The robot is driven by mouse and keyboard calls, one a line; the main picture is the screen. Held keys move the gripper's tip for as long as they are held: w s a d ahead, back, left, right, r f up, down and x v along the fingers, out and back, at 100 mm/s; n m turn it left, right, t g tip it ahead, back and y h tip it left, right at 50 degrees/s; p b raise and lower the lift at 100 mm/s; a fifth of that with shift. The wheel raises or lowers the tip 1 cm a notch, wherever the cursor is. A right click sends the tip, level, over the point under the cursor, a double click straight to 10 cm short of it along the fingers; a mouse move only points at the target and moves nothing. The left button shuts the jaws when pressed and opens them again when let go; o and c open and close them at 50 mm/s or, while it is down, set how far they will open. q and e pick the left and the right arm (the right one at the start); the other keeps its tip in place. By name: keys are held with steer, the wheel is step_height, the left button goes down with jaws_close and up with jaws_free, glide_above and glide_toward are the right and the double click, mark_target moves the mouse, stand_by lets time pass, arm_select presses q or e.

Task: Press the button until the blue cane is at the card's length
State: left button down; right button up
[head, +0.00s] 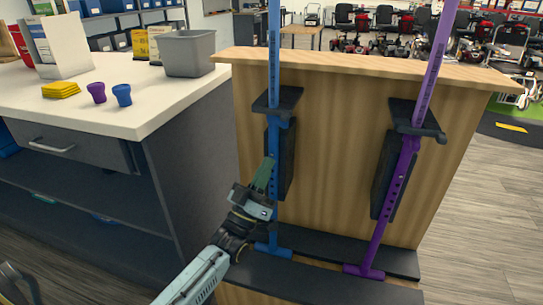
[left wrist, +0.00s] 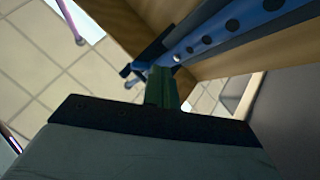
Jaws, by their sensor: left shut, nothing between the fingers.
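The blue cane (head: 274,60) stands upright in a black bracket on the wooden stand, its T-shaped end at the bottom. Its holed shaft also crosses the left wrist view (left wrist: 231,25). A small bright spot (left wrist: 177,58), perhaps the button, shows on the shaft near my fingertips. My left gripper (head: 266,172) is shut and empty, its green fingers beside the lower shaft. The fingers show in the left wrist view (left wrist: 161,86); I cannot tell if they touch the cane. A printed white card (head: 62,45) stands on the left counter; its writing is too small to read. My right gripper is not in view.
A purple cane (head: 407,160) stands in a second bracket to the right on the wooden stand (head: 335,150).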

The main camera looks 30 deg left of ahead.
arm_select(q)
steer(key=shift+w, duration=0.15)
steer(key=shift+w+a, duration=0.1)
steer(key=shift+w, duration=0.15)
steer(key=shift+w+a+b, duration=0.1)
steer(key=shift+w+b, duration=0.35)
steer(key=shift+w, duration=0.05)
stand_by(0.6)
steer(key=shift+w+a+r, duration=0.1)
stand_by(0.4)
steer(key=shift+s+d+p, duration=0.3)
steer(key=shift+s+p, duration=0.35)
steer(key=shift+s, duration=0.25)
